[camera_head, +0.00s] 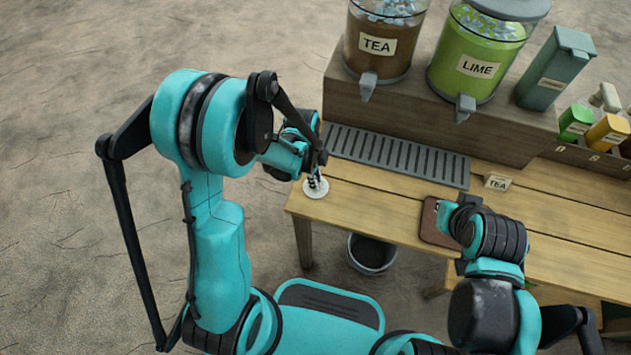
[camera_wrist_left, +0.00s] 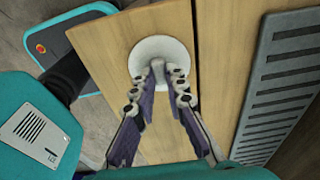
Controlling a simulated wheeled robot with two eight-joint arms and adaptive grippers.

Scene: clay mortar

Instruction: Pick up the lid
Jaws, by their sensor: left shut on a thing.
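The lid is a small white disc (camera_head: 313,193) at the left end of the wooden table. In the left wrist view the white lid (camera_wrist_left: 150,48) shows as a round plate under the fingertips. My left gripper (camera_head: 316,179) points down at it, and its fingertips (camera_wrist_left: 158,70) are closed together at the lid's middle. The grip point itself is hidden by the fingers. I cannot tell whether the lid touches the table or is just above it. My right gripper (camera_head: 447,215) is over a brown board on the right, its fingers mostly hidden.
A slotted drip tray (camera_head: 398,155) lies behind the lid, below the TEA dispenser (camera_head: 378,45) and LIME dispenser (camera_head: 478,68). A small TEA sign (camera_head: 497,183) stands on the table. The brown board (camera_head: 430,229) lies near the front edge. A dark bin (camera_head: 372,251) is below the table.

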